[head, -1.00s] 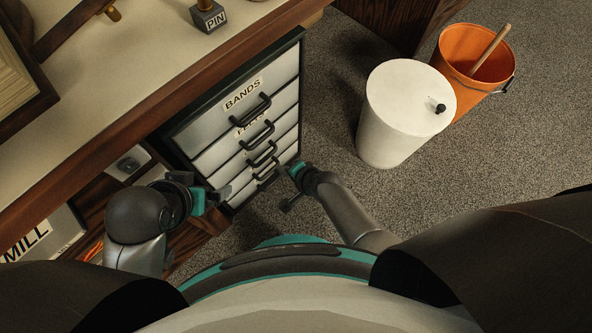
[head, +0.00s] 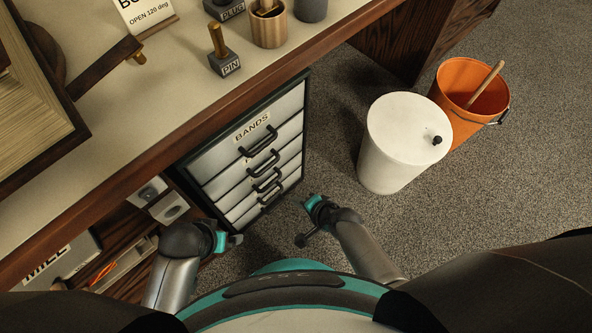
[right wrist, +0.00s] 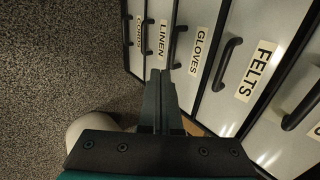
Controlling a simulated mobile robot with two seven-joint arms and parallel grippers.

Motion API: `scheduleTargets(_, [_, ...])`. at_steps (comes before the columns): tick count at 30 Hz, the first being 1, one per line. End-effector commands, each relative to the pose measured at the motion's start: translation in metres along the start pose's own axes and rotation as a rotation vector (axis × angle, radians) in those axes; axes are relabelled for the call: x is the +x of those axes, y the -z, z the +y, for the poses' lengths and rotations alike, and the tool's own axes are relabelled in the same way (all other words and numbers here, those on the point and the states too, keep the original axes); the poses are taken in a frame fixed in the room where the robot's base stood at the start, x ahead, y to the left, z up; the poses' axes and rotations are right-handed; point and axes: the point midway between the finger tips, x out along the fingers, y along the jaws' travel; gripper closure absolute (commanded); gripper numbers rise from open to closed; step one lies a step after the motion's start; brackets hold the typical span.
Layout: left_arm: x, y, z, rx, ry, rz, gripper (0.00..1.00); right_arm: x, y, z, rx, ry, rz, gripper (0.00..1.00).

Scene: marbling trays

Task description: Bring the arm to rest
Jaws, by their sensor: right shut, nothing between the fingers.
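My right gripper (head: 306,203) is in front of the drawer cabinet, to its right and clear of it in the head view. In the right wrist view its two dark fingers (right wrist: 160,78) are together with nothing between them, pointing toward the drawer fronts. My left gripper (head: 236,240) is low in the head view, near the cabinet's lower left; its fingers are too small and dark to read. The cabinet (head: 214,188) has its drawers shut, with BANDS on top; CORDS, LINEN, GLOVES and FELTS labels show in the right wrist view.
A white cylindrical bin (head: 393,150) and an orange bucket (head: 460,115) with a stick stand on the carpet at right. The worktop (head: 150,110) above the cabinet holds a PIN block (head: 226,62) and cups. Shelves lie at lower left. Carpet between cabinet and bin is free.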

Motion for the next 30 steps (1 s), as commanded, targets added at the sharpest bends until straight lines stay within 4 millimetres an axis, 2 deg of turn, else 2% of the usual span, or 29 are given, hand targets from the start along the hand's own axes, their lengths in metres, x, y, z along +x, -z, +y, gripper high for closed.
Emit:
scheduleTargets(7, [0.001, 0.0, 0.0, 0.0, 0.0, 0.0, 0.0, -0.001, 0.0, 0.0, -0.004, -0.001, -0.001, 1.0])
scheduleTargets(11, [0.0, 0.0, 0.0, 0.0, 0.0, 0.0, 0.0, -0.008, -0.001, 0.002, -0.086, -0.015, -0.016, 1.0])
scheduleTargets(14, [0.0, 0.0, 0.0, 0.0, 0.0, 0.0, 0.0, -0.022, -0.002, 0.008, -0.241, -0.051, -0.043, 1.0])
scheduleTargets(21, [0.0, 0.0, 0.0, 0.0, 0.0, 0.0, 0.0, -0.077, 0.007, 0.032, -0.705, -0.221, -0.104, 1.0])
scheduleTargets(30, [0.0, 0.0, 0.0, 0.0, 0.0, -0.001, 0.0, -0.131, 0.028, 0.051, -1.017, -0.409, -0.134, 1.0])
